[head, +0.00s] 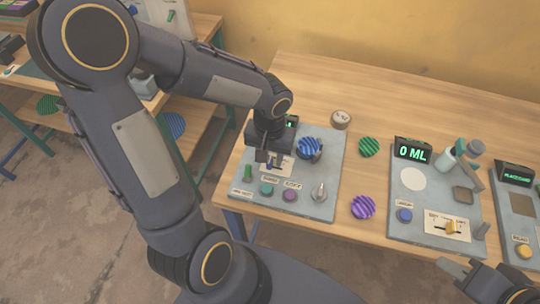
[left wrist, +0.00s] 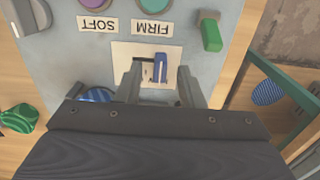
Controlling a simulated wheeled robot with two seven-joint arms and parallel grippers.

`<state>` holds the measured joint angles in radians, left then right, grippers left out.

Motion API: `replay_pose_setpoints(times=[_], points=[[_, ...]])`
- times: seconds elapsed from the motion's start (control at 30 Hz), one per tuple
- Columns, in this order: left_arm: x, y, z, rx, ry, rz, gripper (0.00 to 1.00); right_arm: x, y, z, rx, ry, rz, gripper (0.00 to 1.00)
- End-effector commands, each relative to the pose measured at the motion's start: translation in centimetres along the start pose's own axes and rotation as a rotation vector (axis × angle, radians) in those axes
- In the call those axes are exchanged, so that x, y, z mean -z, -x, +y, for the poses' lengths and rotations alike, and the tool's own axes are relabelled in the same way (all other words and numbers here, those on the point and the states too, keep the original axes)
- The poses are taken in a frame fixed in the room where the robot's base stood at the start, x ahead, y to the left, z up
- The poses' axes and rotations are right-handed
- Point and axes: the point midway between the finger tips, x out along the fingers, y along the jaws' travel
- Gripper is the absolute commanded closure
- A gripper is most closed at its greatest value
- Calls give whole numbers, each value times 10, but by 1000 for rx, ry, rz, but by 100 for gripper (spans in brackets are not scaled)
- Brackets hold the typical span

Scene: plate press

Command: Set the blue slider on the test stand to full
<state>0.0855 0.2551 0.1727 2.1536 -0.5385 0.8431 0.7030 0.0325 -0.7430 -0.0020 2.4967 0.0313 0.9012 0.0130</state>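The blue slider (left wrist: 160,70) stands on a white plate with a dark slot, on the grey panel at the left of the long table. In the left wrist view it is between the two fingers of my left gripper (left wrist: 160,82), nearer the right finger. The fingers are apart, and I see no clear contact with the slider. In the head view my left gripper (head: 268,158) is low over this panel (head: 325,165) and mostly hides the slider. My right gripper (head: 470,272) is at the bottom right edge, partly cut off and away from the panel.
The panel also has a green switch (head: 248,172), a teal button (head: 266,189), a purple button (head: 290,195) and a grey knob (head: 319,192). Striped discs, green (head: 369,147) and purple (head: 363,207), lie right of it. A second panel with a "0 ML" display (head: 412,153) stands further right.

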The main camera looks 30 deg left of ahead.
Motion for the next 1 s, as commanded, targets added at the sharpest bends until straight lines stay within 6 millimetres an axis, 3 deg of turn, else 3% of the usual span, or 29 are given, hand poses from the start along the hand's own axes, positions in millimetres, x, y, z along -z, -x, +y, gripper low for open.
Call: replay_pose_setpoints(times=[0.33, 0.6, 0.87, 1.0], points=[[0, -6, 0, -1, 0, 0, 65, 0, 0, 0, 0, 0, 0, 71], [0, -5, 0, -1, 0, 0, 100, 0, 0, 0, 0, 0, 0, 71], [0, -6, 0, -1, -1, 0, 100, 0, 0, 0, 0, 0, 0, 71], [1, -9, 18, -3, -7, 3, 100, -4, -9, 4, 0, 0, 0, 71]])
